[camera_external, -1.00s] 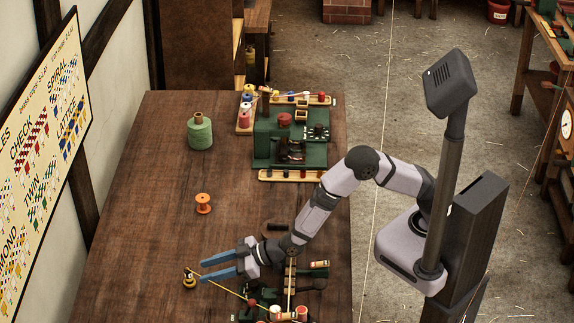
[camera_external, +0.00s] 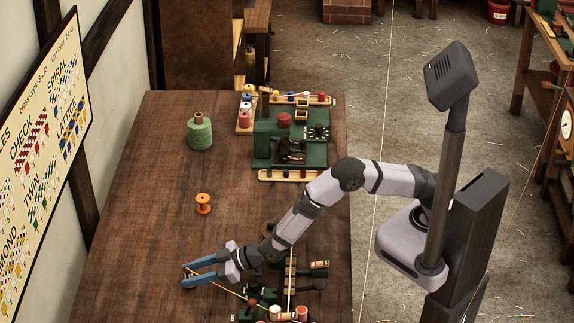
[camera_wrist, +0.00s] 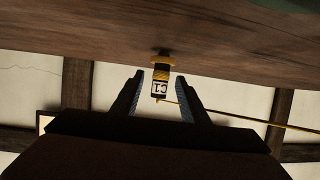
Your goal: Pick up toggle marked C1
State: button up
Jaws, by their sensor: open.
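The toggle marked C1 (camera_wrist: 160,86) shows in the wrist view, with a white label, a dark band and yellow parts. It sits between the fingertips of my gripper (camera_wrist: 160,84), with a gap on each side. A yellow cord runs from it to the right in that view. In the external view my gripper (camera_external: 186,276) is open around the toggle's spot at the lower left of the table. The fingers hide most of the toggle there.
The wooden table (camera_external: 150,200) is clear to the left. An orange spool (camera_external: 203,204) and a green thread cone (camera_external: 200,133) stand farther back. A green machine (camera_external: 290,140) is at the back right. Several parts and rails (camera_external: 290,285) crowd the front right.

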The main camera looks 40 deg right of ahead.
aim_at(183, 274)
jog(key=shift+w+a+f, duration=0.3)
jog(key=shift+w+a, duration=0.1)
jog(key=shift+a, duration=0.05)
grip_shut()
notch_tip(183, 274, up, 10)
jog(key=shift+b, duration=0.5)
